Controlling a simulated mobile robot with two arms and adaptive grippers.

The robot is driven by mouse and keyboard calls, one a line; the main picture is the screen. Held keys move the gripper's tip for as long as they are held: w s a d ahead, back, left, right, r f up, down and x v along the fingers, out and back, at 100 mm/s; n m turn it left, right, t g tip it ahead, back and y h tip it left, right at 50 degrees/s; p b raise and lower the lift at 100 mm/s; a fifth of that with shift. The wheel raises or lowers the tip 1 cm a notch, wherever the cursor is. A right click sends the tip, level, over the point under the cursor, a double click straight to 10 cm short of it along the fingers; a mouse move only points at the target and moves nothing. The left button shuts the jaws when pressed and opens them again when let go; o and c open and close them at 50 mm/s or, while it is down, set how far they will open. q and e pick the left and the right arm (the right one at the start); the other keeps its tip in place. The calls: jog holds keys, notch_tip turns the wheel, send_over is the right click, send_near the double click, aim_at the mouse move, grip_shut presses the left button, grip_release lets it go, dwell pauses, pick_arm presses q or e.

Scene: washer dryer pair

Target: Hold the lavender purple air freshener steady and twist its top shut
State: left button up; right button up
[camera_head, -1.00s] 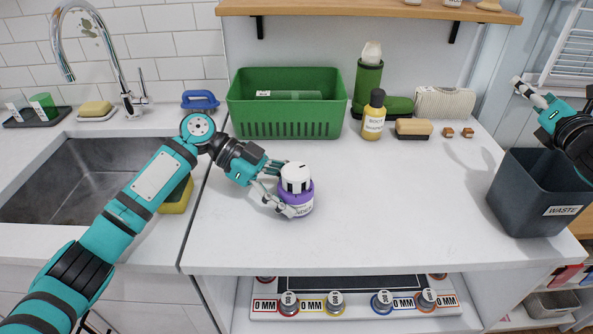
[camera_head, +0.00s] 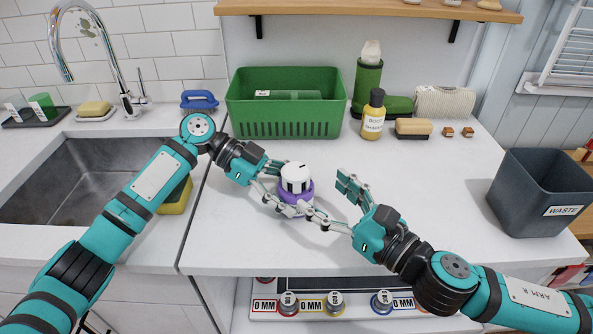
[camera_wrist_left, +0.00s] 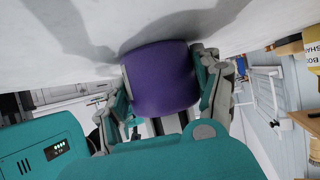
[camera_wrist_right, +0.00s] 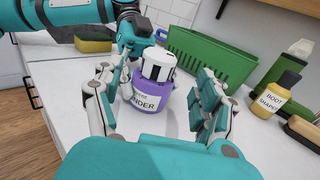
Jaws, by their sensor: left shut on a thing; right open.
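The air freshener is a squat purple jar (camera_head: 284,193) with a white top (camera_head: 296,176) that has dark marks. It stands upright on the white counter. My left gripper (camera_head: 290,198) is shut on the purple body from the left; the left wrist view shows the purple body (camera_wrist_left: 162,80) between its fingers. My right gripper (camera_head: 322,203) is open at the right, its fingers spread toward the jar. In the right wrist view the jar's label (camera_wrist_right: 146,102) and white top (camera_wrist_right: 158,64) show beyond and between the open fingers. The label reads in part "NDER".
A green basket (camera_head: 288,123) stands behind the jar. A dark waste bin (camera_head: 530,185) is at the right, a sink (camera_head: 70,180) at the left. The counter's right middle is clear.

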aim_at(306, 179)
jog(key=x, duration=0.8)
jog(key=shift+w+a, duration=0.15)
jog(key=c, duration=1.2)
